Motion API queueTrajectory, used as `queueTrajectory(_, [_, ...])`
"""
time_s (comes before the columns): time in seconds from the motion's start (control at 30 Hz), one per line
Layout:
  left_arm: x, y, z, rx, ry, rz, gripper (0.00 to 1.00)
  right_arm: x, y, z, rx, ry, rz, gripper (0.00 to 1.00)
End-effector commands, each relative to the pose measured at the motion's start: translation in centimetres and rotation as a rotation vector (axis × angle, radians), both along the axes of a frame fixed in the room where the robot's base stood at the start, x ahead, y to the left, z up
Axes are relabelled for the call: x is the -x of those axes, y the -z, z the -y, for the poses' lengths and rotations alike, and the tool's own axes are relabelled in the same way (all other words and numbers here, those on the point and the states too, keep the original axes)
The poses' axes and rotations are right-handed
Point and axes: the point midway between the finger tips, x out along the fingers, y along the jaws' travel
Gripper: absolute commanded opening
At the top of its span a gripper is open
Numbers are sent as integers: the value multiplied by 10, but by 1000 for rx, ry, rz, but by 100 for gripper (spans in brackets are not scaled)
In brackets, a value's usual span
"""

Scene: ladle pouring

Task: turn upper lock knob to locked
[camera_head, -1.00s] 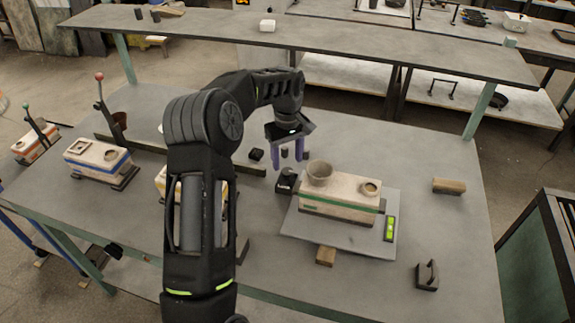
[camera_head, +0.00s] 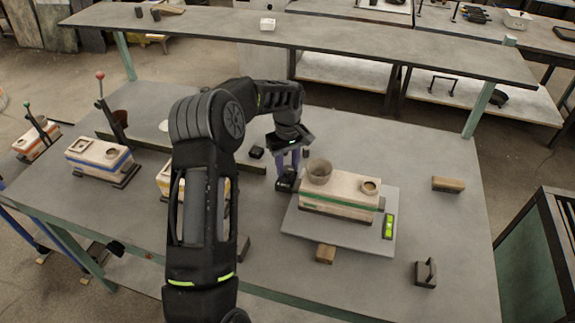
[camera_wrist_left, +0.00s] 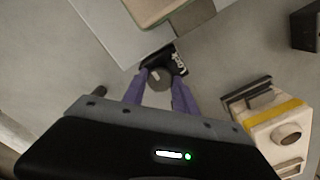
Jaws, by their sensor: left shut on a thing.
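The lock (camera_head: 286,183) is a small dark block at the left edge of the grey plate (camera_head: 345,236). In the left wrist view its round grey knob (camera_wrist_left: 159,75) shows between the purple fingers, with a dark part bearing white marks (camera_wrist_left: 178,62) beside it. My left gripper (camera_head: 288,168) points down onto the knob and is shut on it; it also shows in the left wrist view (camera_wrist_left: 160,88). In the head view the fingers hide most of the knob, and I cannot tell its turn angle there. My right gripper is not in view.
A yellow-striped box (camera_wrist_left: 275,122) stands nearby. Wooden blocks (camera_head: 448,184) lie around; the table's right side is mostly clear.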

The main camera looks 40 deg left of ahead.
Motion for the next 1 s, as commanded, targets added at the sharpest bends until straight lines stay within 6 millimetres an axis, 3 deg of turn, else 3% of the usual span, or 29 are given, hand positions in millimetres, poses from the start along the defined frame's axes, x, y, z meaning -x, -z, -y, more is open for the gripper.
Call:
queueTrajectory(0.27, [0, 0, 0, 0, 0, 0, 0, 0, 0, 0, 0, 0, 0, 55])
queueTrajectory(0.67, [0, 0, 0, 0, 27, 1, 0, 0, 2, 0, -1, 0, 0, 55])
queueTrajectory(1.0, [-1, 1, 0, -1, 190, 3, 0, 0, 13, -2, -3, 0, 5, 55])
